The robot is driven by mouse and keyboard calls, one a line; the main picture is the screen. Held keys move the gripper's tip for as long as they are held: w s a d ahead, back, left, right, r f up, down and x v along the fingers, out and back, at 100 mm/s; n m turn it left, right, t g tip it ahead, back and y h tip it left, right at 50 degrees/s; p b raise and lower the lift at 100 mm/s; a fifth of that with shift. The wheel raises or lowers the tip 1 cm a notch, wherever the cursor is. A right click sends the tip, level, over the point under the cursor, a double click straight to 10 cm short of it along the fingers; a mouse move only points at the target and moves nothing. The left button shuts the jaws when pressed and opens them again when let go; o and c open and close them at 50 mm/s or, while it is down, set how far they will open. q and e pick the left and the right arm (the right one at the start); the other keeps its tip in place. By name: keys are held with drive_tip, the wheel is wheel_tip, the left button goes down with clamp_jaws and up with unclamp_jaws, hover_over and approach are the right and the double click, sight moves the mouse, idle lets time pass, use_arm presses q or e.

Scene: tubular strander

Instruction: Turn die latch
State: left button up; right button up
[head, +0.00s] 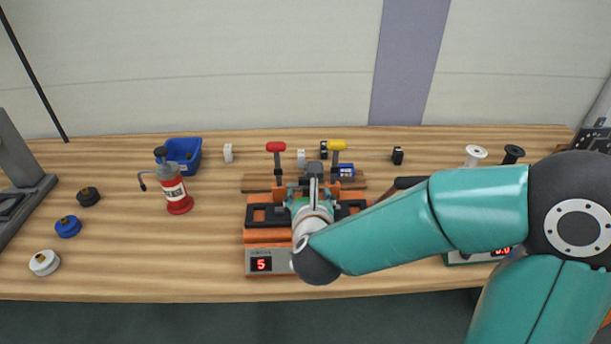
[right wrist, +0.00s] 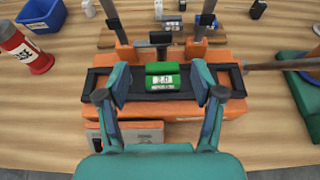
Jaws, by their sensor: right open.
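The orange die station (head: 255,228) stands at the middle of the bench, with a red "5" on its front display. In the right wrist view, a green die block (right wrist: 162,82) marked "2.0" sits in the black bed of the station (right wrist: 215,118). A dark T-shaped piece (right wrist: 160,39), possibly the latch, stands upright just behind the block; I cannot tell if it is the latch. My right gripper (right wrist: 160,74) is open above the station, one finger on each side of the green block, with nothing held. In the head view my right gripper (head: 313,190) and arm hide the station's middle.
Red-knobbed (head: 276,147) and yellow-knobbed (head: 337,145) levers rise behind the bed. A red bottle (head: 175,190), blue bin (head: 183,153) and several round spools or caps stand left. A white spool (head: 475,153) stands right.

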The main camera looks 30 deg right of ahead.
sight(300, 182)
drive_tip(key=p+x, duration=0.2)
drive_tip(key=x, duration=1.1)
drive_tip(key=shift+d+f+p, duration=0.15)
drive_tip(key=shift+p, duration=0.2)
drive_tip(key=shift+c, duration=0.2)
drive_tip(key=c, duration=1.1)
drive_tip(key=shift+f+b, duration=0.15)
drive_tip(key=shift+b, duration=0.55)
drive_tip(key=n+t+y+b, duration=0.1)
drive_tip(key=n+y+b, duration=0.2)
drive_tip(key=b, duration=0.7)
drive_tip(key=n+t+y+b, duration=0.1)
drive_tip(key=n+y+b, duration=0.2)
drive_tip(key=b, duration=0.7)
drive_tip(key=shift+f+y, duration=0.15)
drive_tip(key=shift+y, duration=0.25)
drive_tip(key=shift+r+n+y+b, duration=0.3)
drive_tip(key=shift+n+y+b, duration=0.5)
drive_tip(key=shift+b, duration=0.35)
drive_tip(key=o, duration=1.1)
drive_tip(key=shift+o, duration=0.2)
